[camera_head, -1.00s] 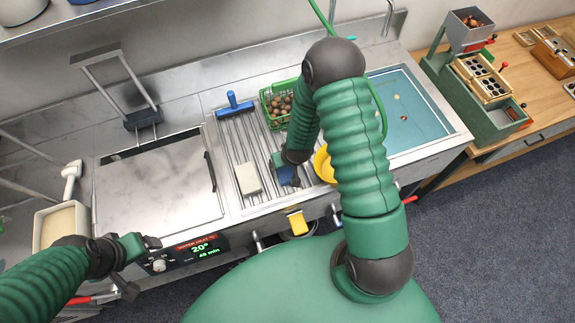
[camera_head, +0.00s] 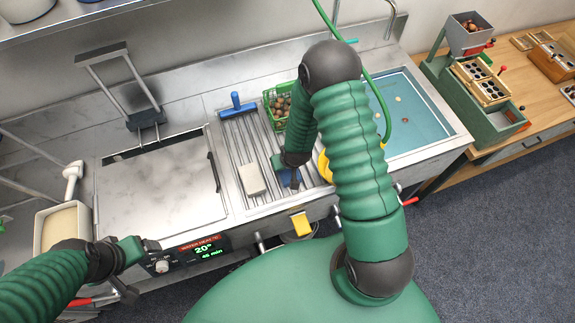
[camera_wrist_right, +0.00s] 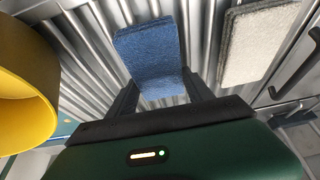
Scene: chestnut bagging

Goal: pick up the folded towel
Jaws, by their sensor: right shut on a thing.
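A blue folded towel (camera_wrist_right: 150,55) shows in the right wrist view, between the two fingers of my right gripper (camera_wrist_right: 160,92), which is shut on it. In the head view the blue towel (camera_head: 290,181) is low over the ribbed metal drainer, partly hidden by my right gripper (camera_head: 286,170). Whether it touches the drainer is unclear. A pale folded cloth (camera_head: 253,180) lies just left of it; it also shows in the right wrist view (camera_wrist_right: 257,45). My left gripper (camera_head: 150,246) is at the lower left by the heater's panel, with its finger gap not clear.
A yellow round container (camera_wrist_right: 22,85) stands close beside my right gripper, mostly hidden by my arm in the head view. A green basket of chestnuts (camera_head: 276,104) and a blue-handled tool (camera_head: 237,104) are behind. The water basin (camera_head: 415,115) is to the right.

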